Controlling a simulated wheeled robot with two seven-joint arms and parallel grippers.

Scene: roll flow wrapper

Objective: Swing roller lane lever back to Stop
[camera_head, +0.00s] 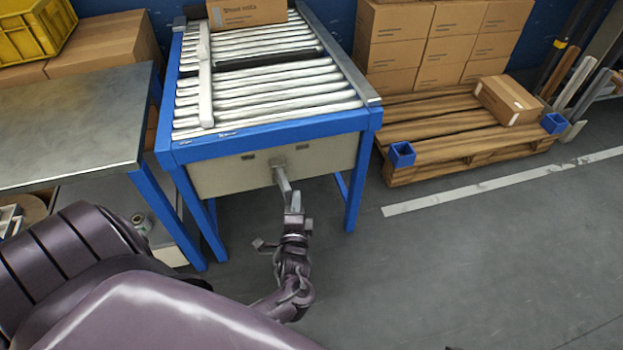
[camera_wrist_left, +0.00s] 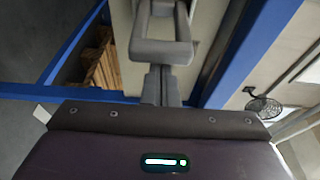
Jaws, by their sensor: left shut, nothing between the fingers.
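The roller lane (camera_head: 270,145) is a table of metal rollers in a blue frame. Its lever (camera_head: 282,181) is a short grey bar on a pivot at the beige front panel (camera_head: 225,176), slanting down and slightly right. My left gripper (camera_head: 294,200) is shut and empty, its tips at the lever's lower end. In the left wrist view, the shut fingers (camera_wrist_left: 161,82) point at a grey loop-shaped piece (camera_wrist_left: 161,48), which appears to be the lever. I cannot tell whether they touch. No Stop mark is readable. My right gripper is not in view.
A grey-topped table (camera_head: 70,125) stands close on the left. A wooden pallet (camera_head: 455,150) with stacked cartons (camera_head: 420,45) is at the right. A carton (camera_head: 245,12) lies on the far rollers. The floor (camera_head: 450,265) in front and to the right is clear.

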